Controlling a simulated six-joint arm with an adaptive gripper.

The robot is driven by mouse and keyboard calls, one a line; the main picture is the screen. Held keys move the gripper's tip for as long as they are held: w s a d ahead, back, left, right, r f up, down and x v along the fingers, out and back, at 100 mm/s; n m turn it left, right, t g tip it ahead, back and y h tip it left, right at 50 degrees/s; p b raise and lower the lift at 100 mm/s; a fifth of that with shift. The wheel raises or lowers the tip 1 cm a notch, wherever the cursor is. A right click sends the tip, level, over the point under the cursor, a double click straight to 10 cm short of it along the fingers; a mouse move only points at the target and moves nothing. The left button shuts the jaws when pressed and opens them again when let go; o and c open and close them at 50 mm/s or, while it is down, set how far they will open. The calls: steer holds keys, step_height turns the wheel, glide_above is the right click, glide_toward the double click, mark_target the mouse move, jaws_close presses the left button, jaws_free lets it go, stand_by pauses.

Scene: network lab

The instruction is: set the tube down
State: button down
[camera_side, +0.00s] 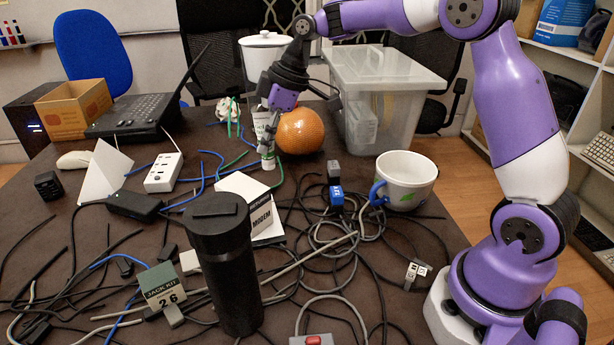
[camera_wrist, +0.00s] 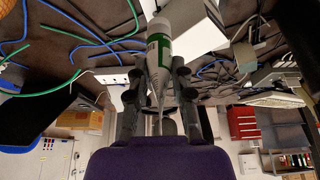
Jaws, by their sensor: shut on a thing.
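The tube (camera_side: 267,149) is white with a green band and stands roughly upright, cap end down, at or just above the dark table; I cannot tell whether it touches. My gripper (camera_side: 270,122) points down from above and is shut on the tube's upper part. In the wrist view the tube (camera_wrist: 159,45) lies between the two fingers of my gripper (camera_wrist: 158,95), its tapered end toward the palm. The fingers partly hide the tube in the side view.
A white power strip (camera_side: 163,172), blue and green cables, and a modem card (camera_side: 262,219) lie nearby. A mug (camera_side: 405,180) and black bottle (camera_side: 222,265) stand nearer the front.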

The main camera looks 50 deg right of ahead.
steer(key=shift+s+d+r+m, duration=0.1)
steer(key=shift+s+r+m, duration=0.1)
steer(key=shift+m, duration=0.2)
steer(key=s+d+m+h, duration=0.3)
steer(key=s+d+m, duration=0.2)
steer(key=d+m, duration=0.3)
steer(key=s+d+m+h, duration=0.3)
steer(key=s+d+m, duration=0.2)
steer(key=d+m, duration=0.25)
steer(key=shift+m+h, duration=0.3)
steer(key=shift+m, duration=0.55)
steer(key=shift+s+d+f, duration=0.55)
steer(key=shift+d+f, duration=1.25)
steer(key=shift+d, duration=0.1)
steer(key=shift+s+d+f, duration=0.55)
steer(key=shift+d+f, duration=1.2)
steer(key=shift+d, duration=0.2)
steer(key=shift+s+d+f, duration=0.55)
steer(key=shift+d+f, duration=1.25)
steer(key=shift+d, duration=0.1)
steer(key=c, duration=0.8)
jaws_free()
steer(key=shift+f, duration=0.1)
steer(key=shift+o, duration=0.2)
